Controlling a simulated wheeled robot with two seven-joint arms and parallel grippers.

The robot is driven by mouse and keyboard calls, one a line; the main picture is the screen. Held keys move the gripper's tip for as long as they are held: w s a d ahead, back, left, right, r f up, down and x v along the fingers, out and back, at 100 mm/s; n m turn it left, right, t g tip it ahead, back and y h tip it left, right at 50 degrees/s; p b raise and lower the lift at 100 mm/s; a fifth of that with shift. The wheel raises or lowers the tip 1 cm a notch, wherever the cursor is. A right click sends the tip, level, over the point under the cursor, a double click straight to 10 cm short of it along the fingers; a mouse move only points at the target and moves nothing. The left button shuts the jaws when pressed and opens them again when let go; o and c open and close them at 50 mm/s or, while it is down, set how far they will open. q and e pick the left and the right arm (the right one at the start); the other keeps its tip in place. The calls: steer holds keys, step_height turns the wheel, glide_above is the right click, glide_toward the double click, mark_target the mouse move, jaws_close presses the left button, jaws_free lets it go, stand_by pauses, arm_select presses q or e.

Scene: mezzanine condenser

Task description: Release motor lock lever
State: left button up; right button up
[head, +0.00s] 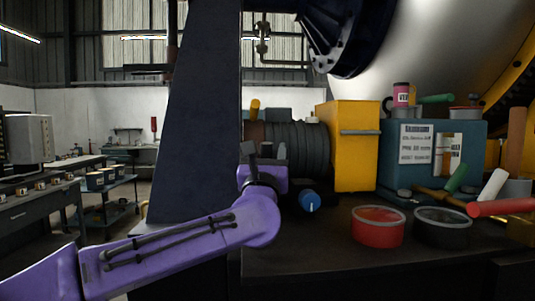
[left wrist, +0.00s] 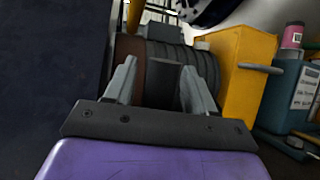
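The motor (head: 295,145) is a dark ribbed cylinder on the bench, with a brown end band; it also shows ahead in the left wrist view (left wrist: 170,52). A short yellow upright handle (head: 254,107) stands at its left end and may be the lock lever; a yellow post shows there in the left wrist view (left wrist: 134,14). My left gripper (head: 265,150) is in front of the motor's left end, below the yellow handle. Its fingers are apart with nothing held between them, as the left wrist view (left wrist: 157,75) shows. My right gripper is out of view.
A yellow box (head: 355,150) with a grey handle stands right of the motor. Beside it are a blue case (head: 432,150), a red tub (head: 378,227) and a dark tub (head: 442,228). A dark column (head: 195,120) rises close on the left. The bench front (head: 310,255) is bare.

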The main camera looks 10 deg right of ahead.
mark_target(267, 138)
arm_select(q)
step_height(267, 138, up, 3)
steer(key=shift+r, duration=0.1)
steer(key=s+a+r+b, duration=0.1)
steer(key=s+r+b, duration=0.1)
steer(key=s+r, duration=0.7)
steer(key=s, duration=0.5)
steer(key=shift+a+r+b, duration=0.15)
steer(key=shift+r+b, duration=0.25)
